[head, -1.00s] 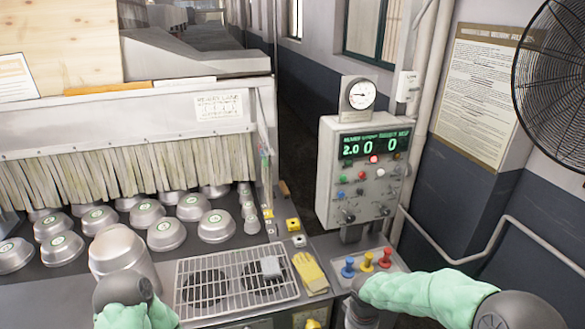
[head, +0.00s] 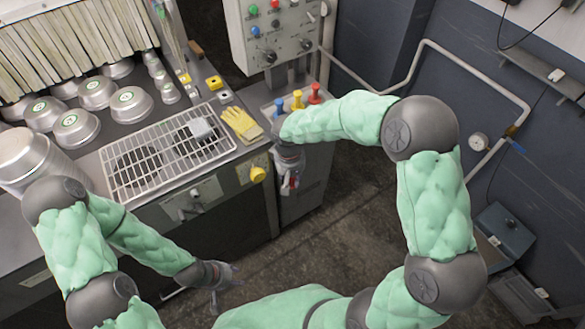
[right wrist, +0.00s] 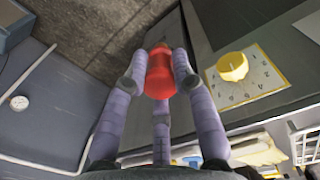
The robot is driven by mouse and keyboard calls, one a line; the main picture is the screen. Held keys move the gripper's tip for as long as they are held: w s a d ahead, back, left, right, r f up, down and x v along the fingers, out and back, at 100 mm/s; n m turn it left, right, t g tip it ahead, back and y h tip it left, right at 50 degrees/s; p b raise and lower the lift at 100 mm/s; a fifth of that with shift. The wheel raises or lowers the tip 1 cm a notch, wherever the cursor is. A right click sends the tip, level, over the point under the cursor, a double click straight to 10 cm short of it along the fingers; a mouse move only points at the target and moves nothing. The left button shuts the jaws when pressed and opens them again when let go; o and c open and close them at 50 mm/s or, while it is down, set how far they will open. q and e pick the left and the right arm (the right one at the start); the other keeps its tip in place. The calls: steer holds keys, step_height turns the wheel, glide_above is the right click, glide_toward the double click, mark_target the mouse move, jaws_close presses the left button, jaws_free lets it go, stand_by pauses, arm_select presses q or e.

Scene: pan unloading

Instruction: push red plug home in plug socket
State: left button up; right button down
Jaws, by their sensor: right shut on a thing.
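The red plug (right wrist: 160,75) is held between the fingers of my right gripper (right wrist: 158,68) in the right wrist view. My left gripper (head: 226,282) is open and empty, with spread fingers, over the floor in front of the counter. I cannot make out the plug socket in either view.
A yellow knob (head: 258,174) sticks out of the counter front, left of my right gripper; its plate shows in the right wrist view (right wrist: 232,67). Blue (head: 280,104), yellow (head: 298,99) and red (head: 315,93) handles stand on a ledge.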

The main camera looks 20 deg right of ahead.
steer(key=w+a+r+n, duration=0.4)
steer(key=a+r+n, duration=0.3)
steer(key=a+r, duration=0.3)
steer(key=w+a+f+n, duration=0.4)
steer(key=f, duration=0.2)
steer(key=s+d+r+m, duration=0.6)
steer(key=r+m, duration=0.2)
steer(key=r, duration=0.3)
steer(key=w+a+m, duration=0.4)
steer(key=w+a, duration=0.4)
steer(key=w, duration=0.1)
steer(key=s+d+f+n, duration=0.2)
steer(key=f+n, duration=0.3)
steer(key=n, duration=0.3)
steer(key=s+d+f+n, duration=0.2)
steer(key=f+n, duration=0.4)
steer(key=n, duration=0.2)
steer(key=shift+n+t+y, duration=0.3)
steer(key=shift+n, duration=0.1)
